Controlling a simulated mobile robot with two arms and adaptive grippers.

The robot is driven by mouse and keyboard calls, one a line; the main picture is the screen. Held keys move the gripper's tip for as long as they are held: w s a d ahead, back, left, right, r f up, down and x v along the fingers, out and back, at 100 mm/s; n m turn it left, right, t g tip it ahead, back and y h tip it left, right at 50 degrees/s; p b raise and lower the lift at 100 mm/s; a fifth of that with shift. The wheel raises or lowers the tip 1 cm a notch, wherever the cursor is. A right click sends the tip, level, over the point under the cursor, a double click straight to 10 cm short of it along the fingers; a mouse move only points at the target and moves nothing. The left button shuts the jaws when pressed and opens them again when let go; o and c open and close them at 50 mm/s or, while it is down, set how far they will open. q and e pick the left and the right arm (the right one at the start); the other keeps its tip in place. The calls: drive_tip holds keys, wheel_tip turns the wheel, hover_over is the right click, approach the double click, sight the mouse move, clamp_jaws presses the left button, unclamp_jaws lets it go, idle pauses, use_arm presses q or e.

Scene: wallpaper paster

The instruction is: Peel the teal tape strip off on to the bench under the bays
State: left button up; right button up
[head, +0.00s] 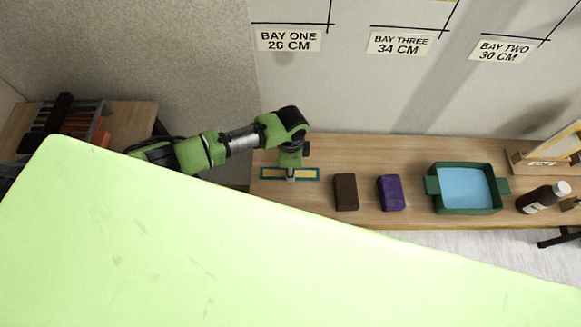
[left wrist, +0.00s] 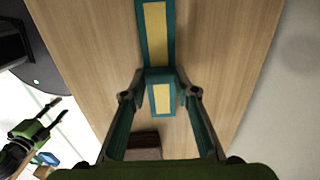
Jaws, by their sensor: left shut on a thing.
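The teal tape strip (head: 308,174), teal-edged with a yellow middle, is at the left end of the wooden bench (head: 410,217), under the BAY ONE label. In the left wrist view the strip (left wrist: 154,38) runs from the top edge to between the fingers of my left gripper (left wrist: 161,95). I cannot tell whether the strip touches the bench. My right gripper (left wrist: 50,112) shows at the left of the left wrist view, open and empty.
Right along the bench are a brown block (head: 346,192), a purple block (head: 391,193), a green tray (head: 466,210) of blue, and a dark bottle (head: 542,197).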

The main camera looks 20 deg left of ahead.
use_arm(q)
drive_tip(key=shift+f, duration=0.15)
use_arm(e)
drive_tip(key=shift+f, duration=0.1)
use_arm(q)
drive_tip(key=o, duration=1.2)
drive_tip(key=shift+c, duration=0.2)
use_arm(e)
drive_tip(key=shift+d, duration=0.15)
use_arm(q)
wheel_tip(320, 180, up, 12)
